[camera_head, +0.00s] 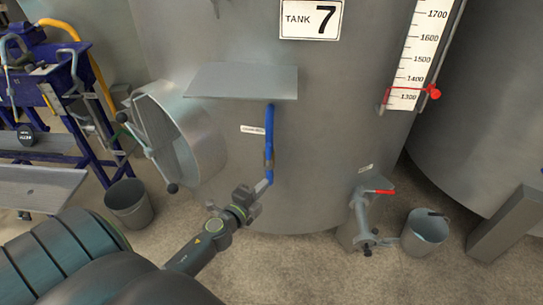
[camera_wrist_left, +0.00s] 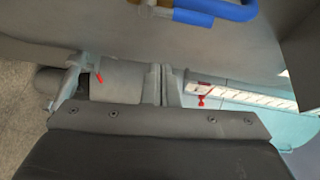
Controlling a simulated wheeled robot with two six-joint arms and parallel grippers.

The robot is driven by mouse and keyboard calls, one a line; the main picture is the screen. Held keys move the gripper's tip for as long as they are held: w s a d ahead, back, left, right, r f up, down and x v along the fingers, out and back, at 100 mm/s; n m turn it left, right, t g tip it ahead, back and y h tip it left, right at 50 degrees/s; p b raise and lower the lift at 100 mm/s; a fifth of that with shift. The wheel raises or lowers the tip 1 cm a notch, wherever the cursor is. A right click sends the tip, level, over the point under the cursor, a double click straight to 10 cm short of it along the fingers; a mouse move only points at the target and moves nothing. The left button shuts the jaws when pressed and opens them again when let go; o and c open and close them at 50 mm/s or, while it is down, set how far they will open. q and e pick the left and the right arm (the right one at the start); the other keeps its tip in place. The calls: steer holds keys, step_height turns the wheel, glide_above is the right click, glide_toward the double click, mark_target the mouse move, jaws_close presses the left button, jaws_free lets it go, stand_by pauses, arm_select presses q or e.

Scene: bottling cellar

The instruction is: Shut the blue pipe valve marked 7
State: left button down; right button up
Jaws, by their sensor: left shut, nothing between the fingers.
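A blue pipe (camera_head: 269,130) runs upright down the front of the tank marked 7 (camera_head: 311,19), below a grey shelf. It has a brass-coloured fitting low down. A small white label sits left of it, too small to read surely. In the left wrist view, the blue pipe (camera_wrist_left: 207,18) crosses the top edge, with the brass-coloured part beside it; no handle can be made out clearly. My left gripper (camera_head: 264,185) is shut and empty close to the pipe's lower end; contact cannot be told. Its fingers (camera_wrist_left: 165,84) lie together in the wrist view. My right gripper is out of view.
A grey shelf (camera_head: 241,81) juts out above the pipe. An open round hatch (camera_head: 190,135) stands to the left. A red-handled tap (camera_head: 378,191) and a bucket (camera_head: 426,232) are at the lower right. Another bucket (camera_head: 131,207) stands left.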

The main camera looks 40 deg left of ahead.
mark_target(269, 155)
arm_select(q)
steer(key=r, duration=0.1)
steer(key=r+m, duration=0.1)
steer(key=d+r, duration=0.1)
steer(key=shift+w+r+t+h, duration=0.25)
steer(key=shift+t+h, duration=0.05)
steer(key=shift+t, duration=0.1)
steer(key=w+a, duration=0.4)
steer(key=w, duration=0.4)
steer(key=shift+w+b, duration=0.3)
steer(key=shift+b, duration=0.15)
